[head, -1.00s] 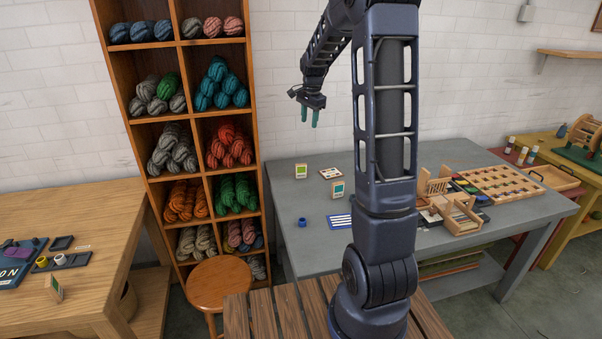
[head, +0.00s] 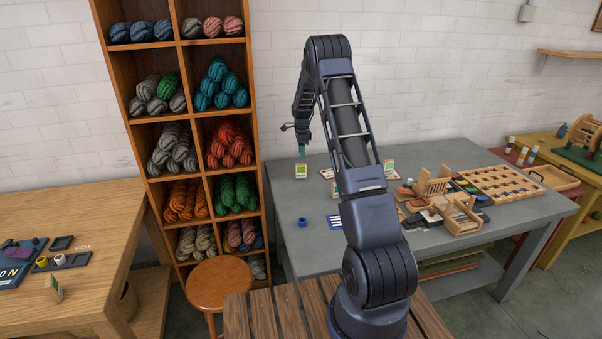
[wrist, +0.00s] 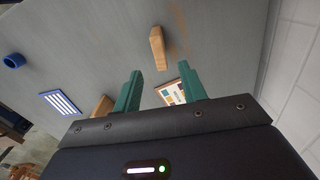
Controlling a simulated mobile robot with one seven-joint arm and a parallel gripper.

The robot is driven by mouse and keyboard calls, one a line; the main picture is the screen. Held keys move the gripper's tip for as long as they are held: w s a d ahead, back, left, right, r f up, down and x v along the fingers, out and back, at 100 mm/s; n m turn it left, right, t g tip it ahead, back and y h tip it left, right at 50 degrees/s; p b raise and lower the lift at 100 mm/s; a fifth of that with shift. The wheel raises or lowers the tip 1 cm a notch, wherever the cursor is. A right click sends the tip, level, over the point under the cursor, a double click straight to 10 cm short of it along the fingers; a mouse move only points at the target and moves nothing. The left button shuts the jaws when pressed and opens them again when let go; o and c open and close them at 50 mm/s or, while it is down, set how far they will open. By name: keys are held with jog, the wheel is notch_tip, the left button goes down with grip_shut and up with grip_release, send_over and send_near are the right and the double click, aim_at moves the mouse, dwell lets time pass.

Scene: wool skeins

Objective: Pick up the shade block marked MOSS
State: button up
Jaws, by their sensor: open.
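A small wooden block with a green label (head: 301,171) stands upright on the grey table, at its back left. Its lettering is too small to read, so I cannot confirm MOSS. In the wrist view this block (wrist: 157,47) shows from above as a plain wooden bar, just beyond the fingertips. My gripper (head: 302,151) is above the table, close over that block; its teal fingers are open and empty in the wrist view (wrist: 161,70). A second block (wrist: 103,105) is partly hidden behind the left finger. A third block with a green label (head: 389,165) stands right of my arm.
A flat patterned card (wrist: 170,92) lies near the right finger. A blue striped card (wrist: 62,103) and a small blue cup (head: 304,222) lie nearer the front. Wooden racks and a sorting tray (head: 500,183) fill the right of the table. The wall is close behind.

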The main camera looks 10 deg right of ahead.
aim_at(302, 164)
notch_tip(302, 164, down, 6)
jog(key=shift+r, duration=0.25)
jog(key=shift+a+f, duration=0.15)
jog(key=shift+f, duration=2.65)
jog(key=shift+c, duration=0.4)
grip_shut()
